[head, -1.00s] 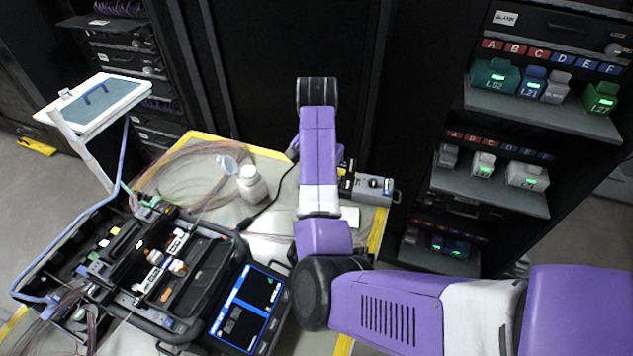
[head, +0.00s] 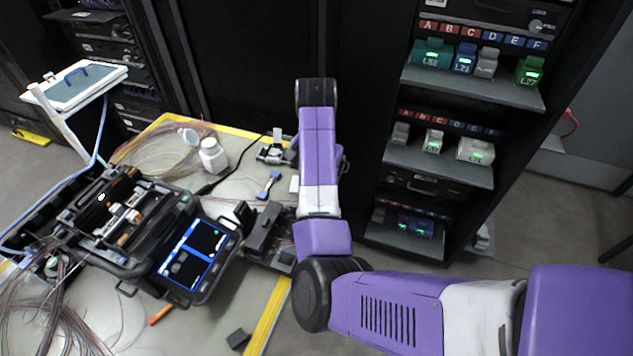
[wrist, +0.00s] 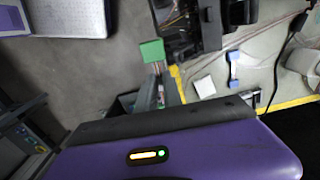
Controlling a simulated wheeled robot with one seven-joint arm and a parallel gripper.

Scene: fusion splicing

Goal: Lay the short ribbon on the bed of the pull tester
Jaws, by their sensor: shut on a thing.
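My gripper (wrist: 160,94) shows in the wrist view, its jaws shut on what looks like the short ribbon (wrist: 158,69). A green block (wrist: 151,50) sits at the ribbon's far end. The held piece is over the floor, by the table's yellow-striped edge. In the head view my arm hides the gripper and ribbon. What looks like the pull tester (head: 274,152), a small grey and black device, stands at the table's back right, partly behind my arm. In the wrist view it seems mostly hidden by my gripper's body, and its bed is not clear.
A blue-ended piece (head: 268,185) and a white pad (head: 294,184) lie before the tester. A black device (head: 265,232) stands at the table's right edge. The splicer (head: 135,225) and a white bottle (head: 213,155) are left. A rack (head: 440,170) with shelves stands right.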

